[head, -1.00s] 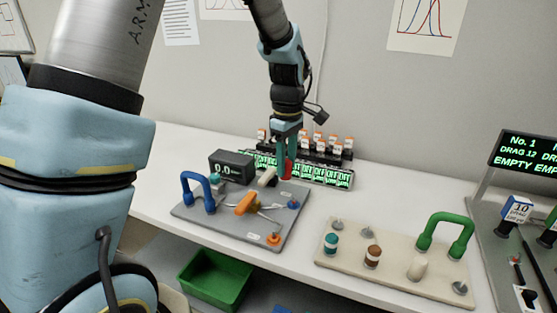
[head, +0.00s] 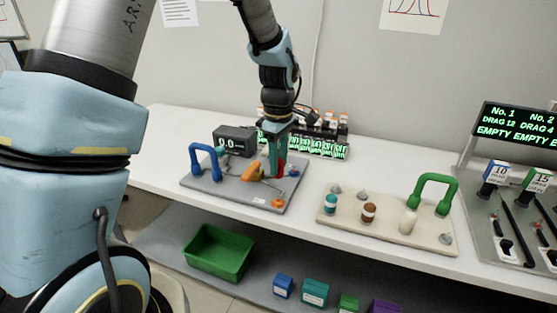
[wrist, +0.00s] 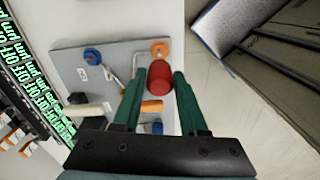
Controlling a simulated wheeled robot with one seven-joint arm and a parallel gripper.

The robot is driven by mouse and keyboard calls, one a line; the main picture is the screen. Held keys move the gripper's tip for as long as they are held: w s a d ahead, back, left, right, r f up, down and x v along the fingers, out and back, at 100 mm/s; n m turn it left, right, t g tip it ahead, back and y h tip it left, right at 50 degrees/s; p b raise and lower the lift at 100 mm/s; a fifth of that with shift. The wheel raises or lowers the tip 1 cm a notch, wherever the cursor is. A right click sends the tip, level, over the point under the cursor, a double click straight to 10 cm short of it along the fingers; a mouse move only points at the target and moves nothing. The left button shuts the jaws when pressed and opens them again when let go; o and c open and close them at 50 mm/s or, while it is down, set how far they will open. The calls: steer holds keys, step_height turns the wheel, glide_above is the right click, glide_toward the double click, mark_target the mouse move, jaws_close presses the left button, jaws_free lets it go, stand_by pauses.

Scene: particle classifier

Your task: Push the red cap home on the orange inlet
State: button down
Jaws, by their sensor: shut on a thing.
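The red cap (wrist: 159,76) is between the fingertips of my gripper (wrist: 159,80) in the wrist view. My gripper is shut on it. The orange inlet (head: 278,203) stands at the board's front right corner. In the wrist view the orange inlet (wrist: 160,49) appears just beyond the cap, apart from it in the picture. The height of the cap above the board is hard to tell.
An orange handle (head: 253,173) and a blue arch handle (head: 205,160) stand on the board. A black readout box (head: 234,141) is behind it. A beige board (head: 385,228) with a green handle (head: 436,190) stands to the right. A green bin (head: 218,252) is below.

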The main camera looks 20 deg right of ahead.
mark_target(279, 178)
steer(key=shift+f+b, duration=1.55)
steer(key=shift+f, duration=1.15)
steer(key=shift+p, duration=0.4)
steer(key=shift+f+b, duration=1.05)
steer(key=shift+f, duration=0.8)
steer(key=shift+c, duration=1.9)
jaws_free()
steer(key=shift+r, duration=0.1)
step_height(279, 178, up, 11)
steer(key=shift+f+b, duration=0.1)
steer(key=shift+b, duration=0.7)
